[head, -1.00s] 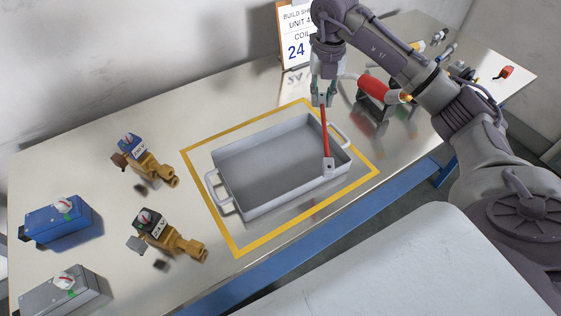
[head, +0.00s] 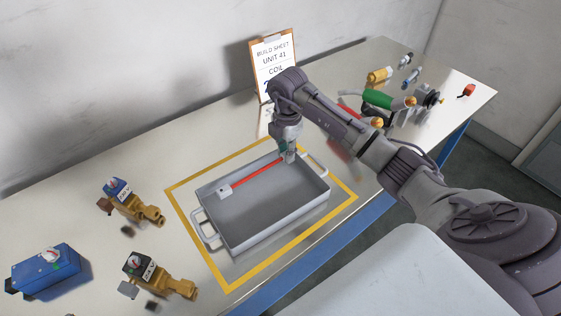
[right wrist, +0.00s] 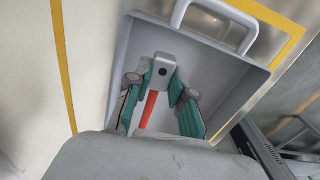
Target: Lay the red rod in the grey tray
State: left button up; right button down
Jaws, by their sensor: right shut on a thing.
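The red rod (head: 256,174) carries a pale grey block (head: 224,190) at its left end. My right gripper (head: 288,155) is shut on the rod near its other end, at the tray's far right. The rod slants leftward over the grey tray (head: 262,247), along its far side; I cannot tell whether it touches the tray. In the right wrist view the green fingers of the gripper (right wrist: 160,100) flank the rod (right wrist: 149,108), with the block (right wrist: 162,70) beyond it. My left gripper is out of view.
A yellow outline (head: 213,272) surrounds the tray. Two brass valves (head: 138,209) (head: 172,284) and a blue box (head: 45,268) stand at left. A build sheet clipboard (head: 272,62) leans at the back wall. A green cylinder (head: 379,99) and other parts lie at right.

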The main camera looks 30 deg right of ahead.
aim_at(282, 171)
jog(key=shift+w+a+f, duration=0.25)
jog(key=shift+a+f, duration=0.2)
jog(key=shift+a, duration=0.15)
notch_tip(282, 171, down, 3)
jog(key=shift+f+p, duration=0.15)
jog(key=shift+p, duration=0.45)
jog(key=shift+f, duration=0.3)
jog(key=shift+f, duration=0.2)
jog(key=c, duration=1)
grip_release()
jog(key=shift+r, duration=0.15)
